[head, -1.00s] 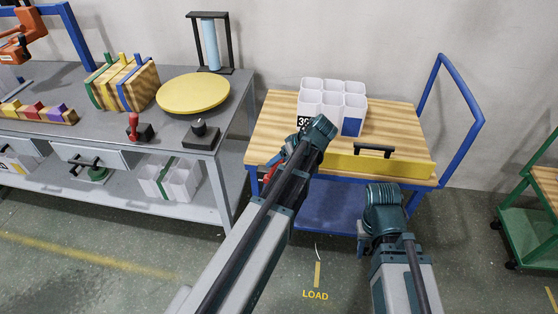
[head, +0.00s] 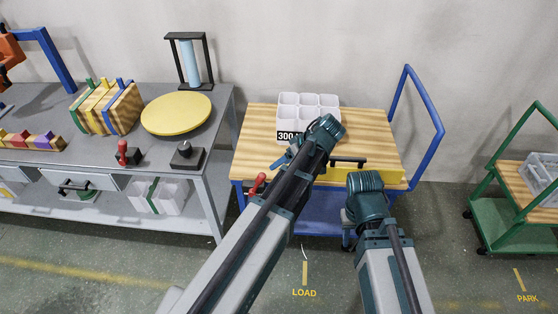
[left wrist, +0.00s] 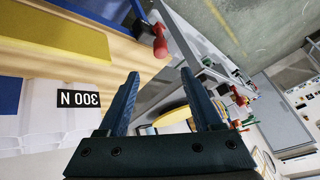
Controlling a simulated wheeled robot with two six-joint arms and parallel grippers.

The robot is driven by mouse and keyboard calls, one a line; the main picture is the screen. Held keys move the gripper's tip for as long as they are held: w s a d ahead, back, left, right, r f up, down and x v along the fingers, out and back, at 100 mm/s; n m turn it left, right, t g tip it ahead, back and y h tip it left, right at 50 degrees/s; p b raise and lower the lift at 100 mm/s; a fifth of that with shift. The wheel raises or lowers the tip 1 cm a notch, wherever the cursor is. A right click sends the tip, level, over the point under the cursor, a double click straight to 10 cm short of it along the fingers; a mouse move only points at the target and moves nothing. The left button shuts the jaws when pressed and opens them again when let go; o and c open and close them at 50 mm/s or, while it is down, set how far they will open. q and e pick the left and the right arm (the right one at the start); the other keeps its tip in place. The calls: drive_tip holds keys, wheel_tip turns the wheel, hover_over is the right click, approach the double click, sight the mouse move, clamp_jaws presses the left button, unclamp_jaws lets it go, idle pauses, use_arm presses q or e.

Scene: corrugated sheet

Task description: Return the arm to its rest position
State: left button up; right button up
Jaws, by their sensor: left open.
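My left arm reaches in over the wooden top of the blue cart (head: 268,135). My left gripper (head: 284,162) is mostly hidden behind its own wrist in the head view. The left wrist view shows its two fingers (left wrist: 165,100) apart with nothing between them. A white multi-cell bin with a "300 N" label (head: 292,137) stands just beyond it on the cart. My right arm's wrist (head: 364,195) is in front of the cart; its fingers cannot be made out.
A yellow bar with a black handle (head: 384,174) lies along the cart's front. A red-handled lever (head: 257,184) is at the cart's left front. A grey workbench (head: 85,165) with a yellow turntable (head: 177,114) stands left. A green cart (head: 492,222) stands right, with open floor between.

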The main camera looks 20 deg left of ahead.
idle(0.5)
use_arm(q)
drive_tip(key=s+d+f+m+h+p, duration=0.1)
drive_tip(key=s+d+m+h, duration=0.2)
drive_tip(key=s+d+m, duration=0.4)
drive_tip(key=s+d+f+m+g+h+p, duration=0.1)
drive_tip(key=s+d+m+h, duration=0.2)
drive_tip(key=s+d+m, duration=0.3)
drive_tip(key=s+m, duration=0.2)
drive_tip(key=s, duration=0.2)
drive_tip(key=shift+s+d, duration=0.35)
